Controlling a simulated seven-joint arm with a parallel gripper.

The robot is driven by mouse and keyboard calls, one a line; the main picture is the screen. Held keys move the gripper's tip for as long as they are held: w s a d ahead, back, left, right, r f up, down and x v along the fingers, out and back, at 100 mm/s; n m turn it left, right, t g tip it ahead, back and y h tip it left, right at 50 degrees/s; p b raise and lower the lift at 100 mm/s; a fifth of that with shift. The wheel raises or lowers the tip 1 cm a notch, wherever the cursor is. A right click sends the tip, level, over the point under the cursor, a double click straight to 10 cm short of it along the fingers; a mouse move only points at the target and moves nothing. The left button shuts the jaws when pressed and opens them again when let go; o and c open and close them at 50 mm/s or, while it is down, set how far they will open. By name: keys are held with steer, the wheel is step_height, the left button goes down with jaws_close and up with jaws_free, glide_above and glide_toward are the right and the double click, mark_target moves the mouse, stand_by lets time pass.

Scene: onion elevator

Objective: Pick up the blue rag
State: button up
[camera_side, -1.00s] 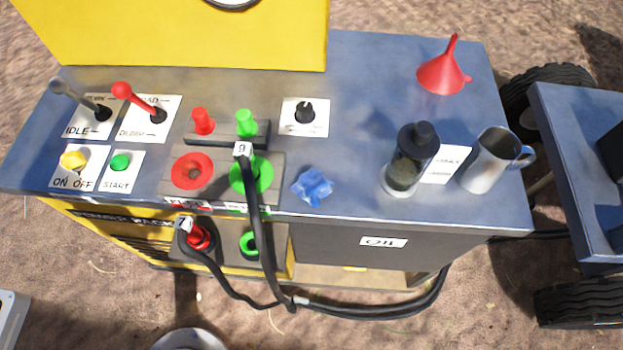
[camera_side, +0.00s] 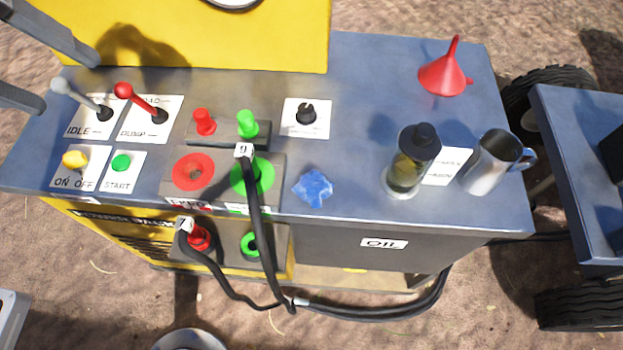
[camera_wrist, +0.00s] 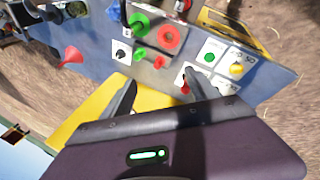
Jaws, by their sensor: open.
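The blue rag (camera_side: 313,188) lies crumpled on the grey-blue bench top near its front edge, just right of the green ring. In the wrist view a small blue patch at the top edge, beside the green ring, looks like the rag (camera_wrist: 113,12). My gripper (camera_side: 70,85) enters at the upper left of the side view, above the lever panels and well left of the rag. Its two fingers are apart with nothing between them. In the wrist view my gripper (camera_wrist: 160,78) is open over the bench's back edge and yellow panel.
A grey lever (camera_side: 80,97) and a red lever (camera_side: 140,102) stand up below my gripper. Red and green knobs and a black hose (camera_side: 256,210) lie left of the rag. A dark bottle (camera_side: 412,160), metal jug (camera_side: 494,165) and red funnel (camera_side: 445,75) stand right.

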steer(key=w+d+f+n+g+h, duration=0.1)
steer(key=w+d+f+n, duration=0.25)
steer(key=d, duration=0.35)
steer(key=n+g+h, duration=0.1)
steer(key=n+g, duration=0.2)
steer(key=n, duration=0.5)
glide_toward(313, 181)
steer(key=x, duration=0.8)
steer(key=shift+d+f, duration=0.2)
steer(key=shift+f, duration=0.1)
steer(key=c, duration=1.5)
